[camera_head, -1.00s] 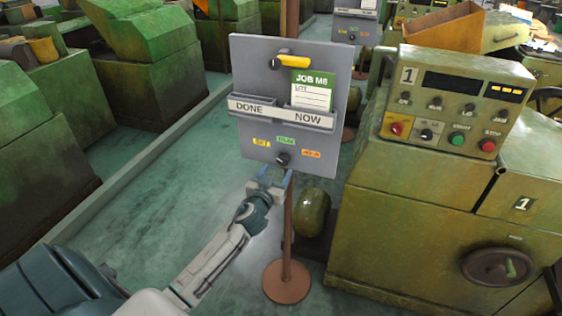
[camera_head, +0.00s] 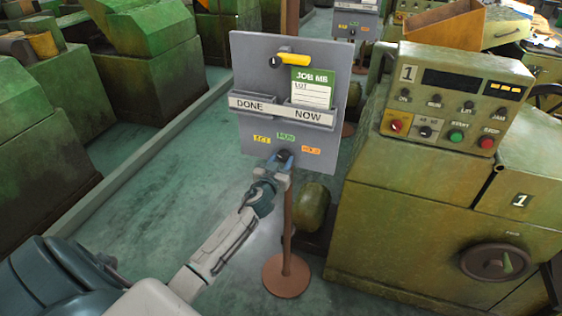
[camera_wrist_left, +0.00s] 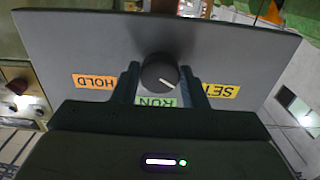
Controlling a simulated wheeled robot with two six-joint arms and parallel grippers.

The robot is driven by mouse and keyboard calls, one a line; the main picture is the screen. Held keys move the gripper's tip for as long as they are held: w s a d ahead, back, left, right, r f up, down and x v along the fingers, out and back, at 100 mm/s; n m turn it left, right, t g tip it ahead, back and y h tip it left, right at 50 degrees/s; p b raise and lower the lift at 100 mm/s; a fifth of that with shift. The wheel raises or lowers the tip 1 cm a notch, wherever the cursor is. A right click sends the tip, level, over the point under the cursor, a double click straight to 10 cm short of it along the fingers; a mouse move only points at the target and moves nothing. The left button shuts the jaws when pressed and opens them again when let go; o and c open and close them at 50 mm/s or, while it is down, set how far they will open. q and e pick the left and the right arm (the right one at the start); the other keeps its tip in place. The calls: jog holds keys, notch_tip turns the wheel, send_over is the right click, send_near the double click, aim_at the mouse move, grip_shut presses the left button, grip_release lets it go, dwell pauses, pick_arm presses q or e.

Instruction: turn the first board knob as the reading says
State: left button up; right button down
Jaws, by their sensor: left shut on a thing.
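The grey board (camera_head: 245,85) stands on a brown post with a round foot. Its small dark knob (camera_head: 283,156) sits low on the front, under a yellow SET label (camera_head: 262,139), a green RUN label (camera_head: 286,136) and an orange HOLD label (camera_head: 311,150). My left gripper (camera_head: 282,160) is shut on this knob from below. In the left wrist view, the labels appear upside down and the fingers flank the black knob (camera_wrist_left: 160,73). The knob's white mark points down and slightly right there, between RUN and SET. My right gripper is out of view.
The board carries a yellow-handled switch (camera_head: 292,59), a green JOB card (camera_head: 312,88) and DONE and NOW pockets. Green machine 1 (camera_head: 420,210) stands close on the right, with knobs, buttons and a lit yellow lamp strip. A second board (camera_head: 355,25) is behind. Floor left is clear.

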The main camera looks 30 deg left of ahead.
pick_arm(q)
jog(key=shift+m, duration=1)
jog(key=m, duration=0.2)
jog(key=shift+m+b, duration=0.4)
jog(key=m, duration=0.3)
jog(key=shift+m, duration=0.3)
jog(key=m, duration=0.2)
jog(key=shift+a+m, duration=0.1)
jog(key=shift+m, duration=0.2)
jog(key=m+p, duration=0.1)
jog(key=m, duration=0.1)
jog(key=shift+r+m, duration=0.1)
jog(key=shift+m, duration=0.3)
jog(key=m, duration=0.3)
jog(key=shift+m+p, duration=0.3)
jog(key=shift+p, duration=0.05)
jog(key=m+p, duration=0.1)
jog(key=m, duration=0.5)
jog(key=shift+m, duration=0.3)
